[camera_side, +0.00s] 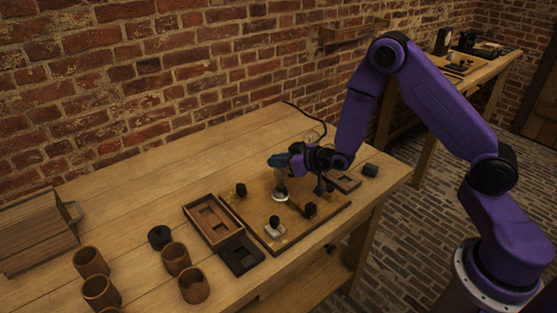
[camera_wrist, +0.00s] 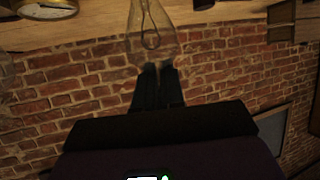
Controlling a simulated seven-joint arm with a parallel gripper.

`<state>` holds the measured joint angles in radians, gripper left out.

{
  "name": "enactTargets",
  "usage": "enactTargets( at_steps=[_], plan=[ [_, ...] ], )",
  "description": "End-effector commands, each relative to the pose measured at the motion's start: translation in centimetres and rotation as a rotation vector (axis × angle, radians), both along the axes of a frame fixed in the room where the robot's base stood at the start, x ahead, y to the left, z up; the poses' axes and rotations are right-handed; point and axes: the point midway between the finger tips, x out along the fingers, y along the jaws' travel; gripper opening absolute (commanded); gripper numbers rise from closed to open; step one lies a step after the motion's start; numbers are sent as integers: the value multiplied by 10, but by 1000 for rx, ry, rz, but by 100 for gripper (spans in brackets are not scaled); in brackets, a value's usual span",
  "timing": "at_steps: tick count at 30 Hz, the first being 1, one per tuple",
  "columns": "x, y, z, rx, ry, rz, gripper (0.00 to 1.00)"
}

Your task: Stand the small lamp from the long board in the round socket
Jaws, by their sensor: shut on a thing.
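The small lamp is a clear glass bulb (camera_side: 281,186) with a thin loop inside. My gripper (camera_side: 279,161) is shut on the lamp. In the wrist view, the dark fingers (camera_wrist: 157,88) close on one end of the glass (camera_wrist: 150,36), which reaches from them towards the table. In the side view the lamp hangs below the fingers, over a wooden board (camera_side: 252,204) with several small fittings. A pale round patch (camera_side: 281,198) shows at its lower end; I cannot tell whether this is the round socket or whether they touch. I cannot single out the long board.
An open wooden tray (camera_side: 205,214) and a dark block (camera_side: 241,254) lie left of the board. Several wooden cups (camera_side: 176,258) and a black round piece (camera_side: 159,237) stand further left. A dial (camera_wrist: 48,8) shows in the wrist view.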

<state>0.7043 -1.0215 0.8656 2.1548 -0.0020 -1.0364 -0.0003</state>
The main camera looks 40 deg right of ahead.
Motion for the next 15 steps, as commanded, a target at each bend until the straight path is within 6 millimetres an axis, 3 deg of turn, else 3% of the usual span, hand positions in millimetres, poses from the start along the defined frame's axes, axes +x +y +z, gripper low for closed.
enactTargets(
  at_steps=[14,15],
  plan=[
    [0,0,-8,0,0,0,0],
    [0,0,-8,0,0,0,15]
  ],
)
